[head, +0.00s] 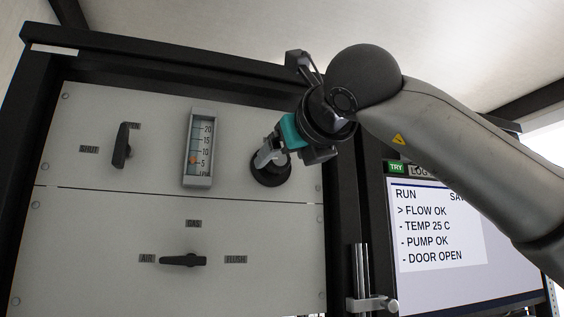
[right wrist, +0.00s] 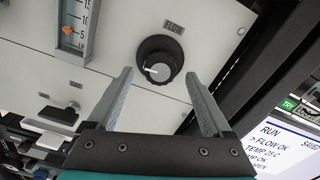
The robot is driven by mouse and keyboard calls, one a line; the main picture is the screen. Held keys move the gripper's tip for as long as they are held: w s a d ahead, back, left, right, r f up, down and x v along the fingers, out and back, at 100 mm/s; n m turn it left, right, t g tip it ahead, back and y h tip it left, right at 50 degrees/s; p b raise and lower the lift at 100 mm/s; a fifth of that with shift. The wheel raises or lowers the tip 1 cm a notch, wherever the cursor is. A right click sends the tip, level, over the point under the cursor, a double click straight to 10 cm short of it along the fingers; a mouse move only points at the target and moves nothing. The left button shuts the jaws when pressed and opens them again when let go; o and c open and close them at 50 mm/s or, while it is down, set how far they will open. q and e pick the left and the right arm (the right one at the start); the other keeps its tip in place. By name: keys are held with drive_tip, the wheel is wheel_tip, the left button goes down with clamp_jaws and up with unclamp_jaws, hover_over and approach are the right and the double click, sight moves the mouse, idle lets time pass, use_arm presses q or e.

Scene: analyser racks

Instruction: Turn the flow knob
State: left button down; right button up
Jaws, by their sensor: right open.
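The flow knob is a round black dial with a white pointer line, under a FLOW label on the grey panel. In the right wrist view the knob (right wrist: 160,65) sits ahead between the fingertips, its pointer toward the left. In the head view the knob (head: 271,175) is partly hidden by my right gripper (head: 269,157). My right gripper (right wrist: 159,79) is open, one finger to each side of the knob in the picture, with nothing held. I cannot tell whether the tips reach past the knob's face. My left gripper is not in view.
A flow gauge (head: 199,150) with an orange float near 5 stands left of the knob. A black lever (head: 122,146) and a gas selector handle (head: 183,261) are on the panel. A screen (head: 440,235) reading FLOW OK and a vertical door handle (head: 361,280) are at right.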

drive_tip(key=b+v, duration=0.4)
drive_tip(key=v, duration=0.9)
drive_tip(key=shift+s+b, duration=0.25)
drive_tip(key=shift+b, duration=0.1)
drive_tip(key=shift+d, duration=0.1)
